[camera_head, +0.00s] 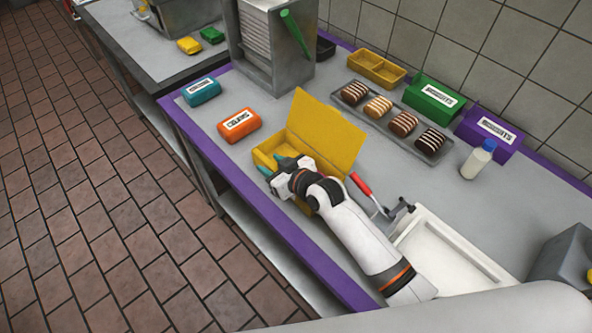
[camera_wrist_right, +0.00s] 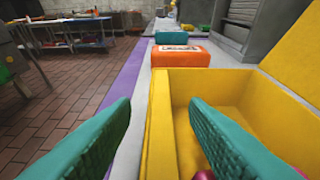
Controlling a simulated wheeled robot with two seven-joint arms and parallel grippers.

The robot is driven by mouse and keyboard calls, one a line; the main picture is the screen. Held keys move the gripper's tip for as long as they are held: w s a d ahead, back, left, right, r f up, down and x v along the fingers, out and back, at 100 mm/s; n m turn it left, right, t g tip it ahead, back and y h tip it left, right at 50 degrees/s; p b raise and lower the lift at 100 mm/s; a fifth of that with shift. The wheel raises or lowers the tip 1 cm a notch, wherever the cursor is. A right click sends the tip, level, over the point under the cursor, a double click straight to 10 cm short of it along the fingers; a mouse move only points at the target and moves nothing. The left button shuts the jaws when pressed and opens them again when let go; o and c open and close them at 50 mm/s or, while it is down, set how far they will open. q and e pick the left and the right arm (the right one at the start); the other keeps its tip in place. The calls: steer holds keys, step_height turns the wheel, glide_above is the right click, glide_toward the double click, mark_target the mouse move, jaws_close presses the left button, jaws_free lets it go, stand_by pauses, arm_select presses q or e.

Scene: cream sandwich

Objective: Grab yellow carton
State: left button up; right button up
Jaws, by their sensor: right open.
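The yellow carton (camera_head: 335,134) stands on the grey counter with its lid raised and its inside showing. In the right wrist view the carton (camera_wrist_right: 240,82) fills the right side, with a small pinkish-red thing partly visible low inside it. My right gripper (camera_head: 277,168) is open at the carton's near left side. In the wrist view its teal fingers (camera_wrist_right: 160,110) are on either side of the carton's left wall, one outside and one over the inside. I cannot tell whether they touch it. My left gripper is not in view.
An orange package (camera_head: 239,125) and a teal package (camera_head: 201,91) lie left of the carton. Behind it are a metal dispenser (camera_head: 268,55) and a tray of éclairs (camera_head: 385,128). A red-handled tool (camera_head: 362,184) and white tray (camera_head: 440,255) lie right. The purple counter edge (camera_head: 255,205) is close.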

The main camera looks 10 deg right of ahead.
steer(key=shift+c, duration=0.2)
jaws_close()
